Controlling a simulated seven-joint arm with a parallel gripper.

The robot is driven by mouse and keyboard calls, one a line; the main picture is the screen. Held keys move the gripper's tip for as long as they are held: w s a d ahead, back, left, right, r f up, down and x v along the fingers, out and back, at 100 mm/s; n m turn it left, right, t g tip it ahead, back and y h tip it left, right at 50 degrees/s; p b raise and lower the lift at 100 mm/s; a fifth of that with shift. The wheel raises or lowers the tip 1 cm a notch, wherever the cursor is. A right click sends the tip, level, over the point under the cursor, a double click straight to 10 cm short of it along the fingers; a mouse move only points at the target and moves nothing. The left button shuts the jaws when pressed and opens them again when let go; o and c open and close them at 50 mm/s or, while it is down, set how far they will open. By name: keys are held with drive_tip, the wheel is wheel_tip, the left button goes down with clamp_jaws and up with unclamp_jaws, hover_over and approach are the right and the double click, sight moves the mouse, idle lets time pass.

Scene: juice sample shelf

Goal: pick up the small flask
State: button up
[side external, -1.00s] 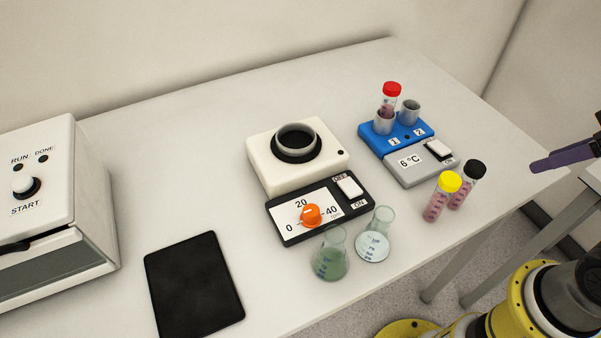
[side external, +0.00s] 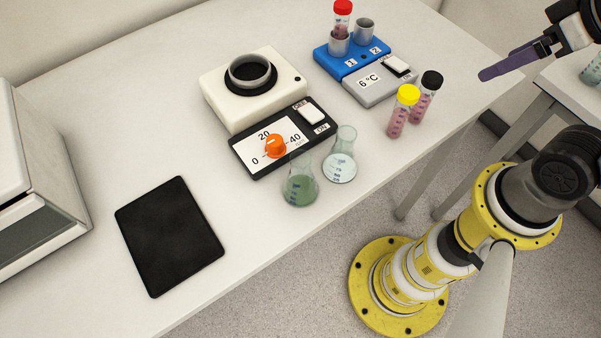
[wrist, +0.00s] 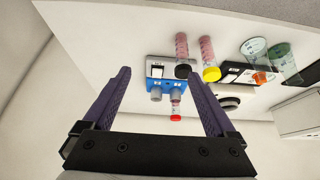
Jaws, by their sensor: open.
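Two conical glass flasks stand upright at the front edge of the white bench, in front of the stirrer. One flask (side external: 300,188) holds green liquid; the other flask (side external: 340,166), to its right, holds pale clear liquid. They look close in size, the green one slightly larger. They also show at the right of the wrist view, the clear flask (wrist: 254,48) and the green flask (wrist: 284,62). My gripper (side external: 485,75) is open and empty, right of the bench and well apart from both flasks. Its two purple fingers (wrist: 157,73) are spread in the wrist view.
A yellow-capped tube (side external: 402,112) and a black-capped tube (side external: 426,98) stand between the flasks and my gripper. The stirrer (side external: 250,85), blue tube block (side external: 348,58) and black pad (side external: 168,235) are nearby. Another glass vessel (side external: 593,70) is cut off on a side table.

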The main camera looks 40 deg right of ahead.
drive_tip(key=w+a+r+n+g, duration=0.1)
drive_tip(key=w+a+r+n, duration=0.35)
drive_tip(key=r+n, duration=0.25)
drive_tip(key=n+g, duration=0.5)
drive_tip(key=n, duration=0.7)
hover_over(302, 170)
drive_tip(key=w, duration=0.1)
drive_tip(key=f, duration=0.6)
drive_tip(key=shift+d, duration=0.25)
drive_tip(key=f, duration=1.3)
drive_tip(key=shift+w+d+f, duration=0.15)
drive_tip(key=shift+d+f, duration=0.05)
drive_tip(key=shift+r, duration=0.1)
clamp_jaws()
